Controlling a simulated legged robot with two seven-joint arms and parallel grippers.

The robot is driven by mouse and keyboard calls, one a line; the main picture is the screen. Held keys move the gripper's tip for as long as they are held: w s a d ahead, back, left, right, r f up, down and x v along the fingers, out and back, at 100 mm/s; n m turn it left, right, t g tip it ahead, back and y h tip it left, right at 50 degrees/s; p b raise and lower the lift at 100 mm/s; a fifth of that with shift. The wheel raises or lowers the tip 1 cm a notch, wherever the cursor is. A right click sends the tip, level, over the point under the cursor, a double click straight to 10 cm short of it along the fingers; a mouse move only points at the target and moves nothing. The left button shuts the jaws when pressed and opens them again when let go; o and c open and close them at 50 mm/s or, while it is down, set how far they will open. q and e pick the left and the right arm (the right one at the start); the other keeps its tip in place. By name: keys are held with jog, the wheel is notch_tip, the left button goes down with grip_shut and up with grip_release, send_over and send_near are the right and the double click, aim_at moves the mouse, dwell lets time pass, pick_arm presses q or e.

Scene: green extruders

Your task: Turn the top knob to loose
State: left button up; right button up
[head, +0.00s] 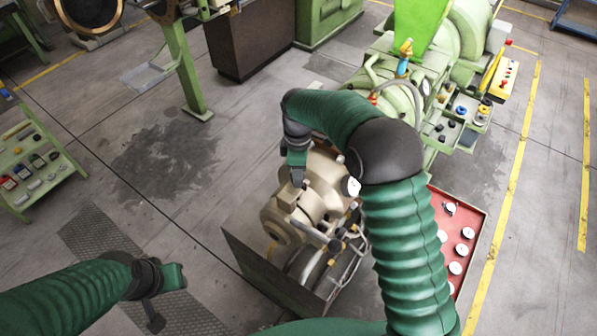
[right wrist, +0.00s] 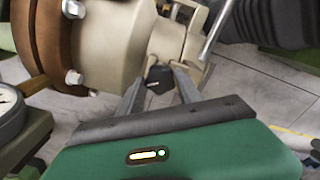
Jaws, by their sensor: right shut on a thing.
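A small black knob (right wrist: 158,80) sits on the beige machine head (right wrist: 115,45) in the right wrist view. My right gripper (right wrist: 159,74) has its two grey fingers on either side of this knob and is shut on it. In the head view my right gripper (head: 298,180) reaches down onto the top of the beige extruder head (head: 325,180), and the knob is hidden there. Whether the knob is turned tight or loose cannot be told. My left gripper (head: 154,318) hangs low at the left, away from the machine, and its finger opening is unclear.
A red panel with several gauges (head: 463,240) lies to the right of the extruder head. A dark plate (head: 270,280) stands at its front. A green control console (head: 30,165) is at the far left.

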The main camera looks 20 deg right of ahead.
jog(key=shift+w+r, duration=0.15)
jog(key=shift+w, duration=0.05)
jog(key=o, duration=1.4)
jog(key=shift+a, duration=0.1)
jog(key=shift+c, duration=0.2)
jog(key=shift+r, duration=0.15)
notch_tip(320, 180, up, 16)
jog(key=b, duration=0.3)
jog(key=shift+b, duration=0.3)
jog(key=shift+r, duration=0.1)
